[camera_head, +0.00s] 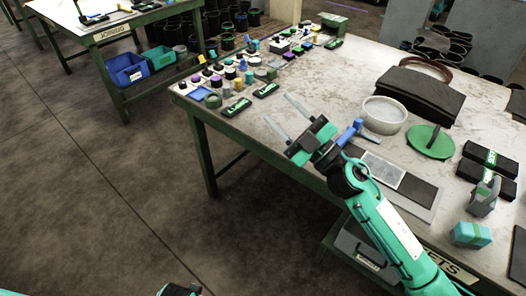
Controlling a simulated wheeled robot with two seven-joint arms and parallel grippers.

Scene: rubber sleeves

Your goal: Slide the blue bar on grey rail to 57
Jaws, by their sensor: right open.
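My right gripper (278,107) is open and empty, with its two long grey fingers spread over the table's left edge. A blue bar-like piece (349,132) shows just right of the gripper's wrist; I cannot tell whether it sits on a rail. A cluster of small coloured knobs and blocks (228,75) stands at the table's far left corner, beyond the gripper, with some blue parts among them. No grey rail or scale numbers can be made out at this size. A small teal and dark part of my left arm shows at the bottom edge; its fingers are out of view.
The worktable (320,75) also holds a white bowl (384,115), a green disc (430,142), a black case (415,92) and a teal block (471,235). Two black green-labelled pieces (237,107) (266,90) lie near the knobs. Bare tabletop lies between cluster and bowl.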

